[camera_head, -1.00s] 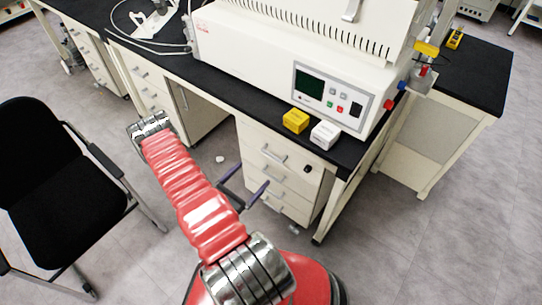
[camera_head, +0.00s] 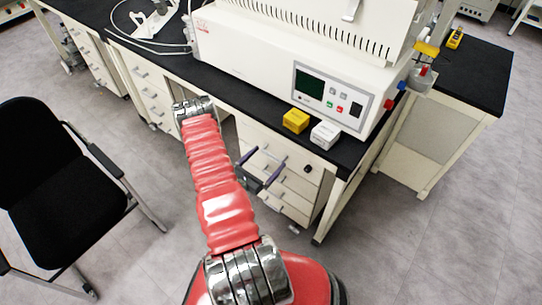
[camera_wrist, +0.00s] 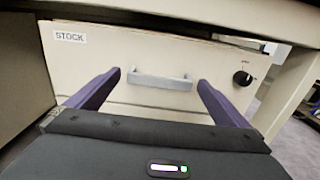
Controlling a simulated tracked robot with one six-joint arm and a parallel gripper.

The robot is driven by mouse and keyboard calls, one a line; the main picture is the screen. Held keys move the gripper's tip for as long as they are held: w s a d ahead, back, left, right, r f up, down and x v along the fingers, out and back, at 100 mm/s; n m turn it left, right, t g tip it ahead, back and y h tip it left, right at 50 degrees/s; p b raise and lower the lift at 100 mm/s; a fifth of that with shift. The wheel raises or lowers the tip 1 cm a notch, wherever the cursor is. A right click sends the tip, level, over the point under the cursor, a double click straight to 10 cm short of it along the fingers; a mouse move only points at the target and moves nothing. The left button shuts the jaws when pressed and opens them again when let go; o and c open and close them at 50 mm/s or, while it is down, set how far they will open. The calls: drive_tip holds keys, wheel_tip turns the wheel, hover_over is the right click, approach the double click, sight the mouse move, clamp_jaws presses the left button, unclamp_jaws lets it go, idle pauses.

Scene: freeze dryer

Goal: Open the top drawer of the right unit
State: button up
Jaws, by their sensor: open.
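The right drawer unit (camera_head: 246,130) stands under the bench, its drawers stacked with grey bar handles. In the wrist view its top drawer (camera_wrist: 120,50) fills the middle, with a STOCK label at upper left and a black knob (camera_wrist: 242,78) at right. The drawer's grey handle (camera_wrist: 160,80) lies between my two purple fingers. My gripper (camera_wrist: 160,82) is open, one finger on either side of the handle, with visible room at both ends. In the head view my gripper (camera_head: 261,166) is in front of the unit's upper drawers. The drawer looks shut.
The black bench top (camera_head: 255,104) overhangs the drawers. A white machine (camera_head: 290,60) stands on it, with a yellow box (camera_head: 296,121) and a white box (camera_head: 325,135) near the edge. A black chair (camera_head: 50,190) is at left. Floor at right is clear.

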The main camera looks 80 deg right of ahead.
sight(271, 155)
drive_tip(key=shift+x, duration=1.7)
